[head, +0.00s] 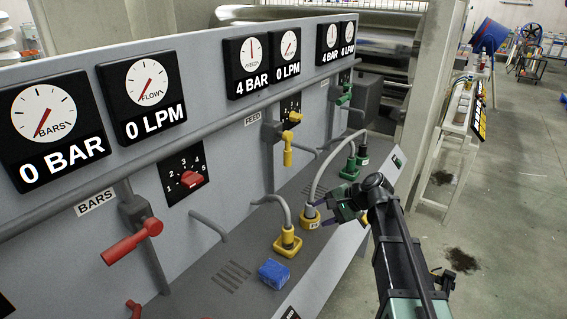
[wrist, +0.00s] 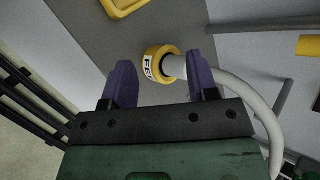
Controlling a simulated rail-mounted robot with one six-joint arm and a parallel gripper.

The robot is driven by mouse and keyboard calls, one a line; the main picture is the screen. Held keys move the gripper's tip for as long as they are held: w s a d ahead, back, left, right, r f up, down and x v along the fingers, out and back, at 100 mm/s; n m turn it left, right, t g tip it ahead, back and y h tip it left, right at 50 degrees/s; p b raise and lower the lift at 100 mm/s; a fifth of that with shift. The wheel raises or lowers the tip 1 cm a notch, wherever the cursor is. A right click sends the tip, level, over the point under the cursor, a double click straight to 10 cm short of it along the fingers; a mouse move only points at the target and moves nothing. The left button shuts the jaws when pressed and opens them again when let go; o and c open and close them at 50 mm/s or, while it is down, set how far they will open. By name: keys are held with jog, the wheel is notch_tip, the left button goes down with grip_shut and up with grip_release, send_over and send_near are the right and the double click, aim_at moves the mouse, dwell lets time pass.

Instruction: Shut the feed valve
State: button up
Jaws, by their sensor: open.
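The feed valve has a yellow lever (head: 287,150) that hangs down on the grey panel, beside the FEED label (head: 252,118). A smaller yellow knob (head: 294,117) sits above it on a dial plate. My gripper (head: 342,211) is open and empty, to the right of and below the lever, over the bench ledge. In the wrist view, my gripper (wrist: 161,78) has its purple fingers apart, with a yellow labelled hose fitting (wrist: 160,63) beyond and between them. I cannot tell whether they touch it. The fitting also shows in the head view (head: 310,219).
Left of the lever are a red lever (head: 133,242) and a red dial (head: 191,179). A second yellow fitting (head: 288,242) and a blue block (head: 273,273) are on the ledge. Green fittings (head: 350,170) stand behind my gripper. Grey hoses arch over the ledge.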

aim_at(288, 152)
jog(key=w+a+r+m+y, duration=0.1)
jog(key=w, duration=0.1)
jog(key=w+r+m+t+y, duration=0.1)
jog(key=w+r+m, duration=0.1)
jog(key=w, duration=0.1)
jog(key=w+a+r+m+y, duration=0.1)
jog(key=w+m, duration=0.1)
jog(key=shift+w+a+r+y, duration=0.15)
jog(key=shift+w+a+y, duration=0.15)
jog(key=shift+w+y, duration=0.1)
jog(key=w+r+m+t+y, duration=0.35)
jog(key=r+m, duration=0.25)
jog(key=m, duration=0.3)
jog(key=s+x, duration=0.1)
jog(key=x, duration=1)
jog(key=shift+a+g, duration=0.3)
jog(key=shift+g, duration=0.15)
jog(key=shift+s, duration=0.1)
grip_shut()
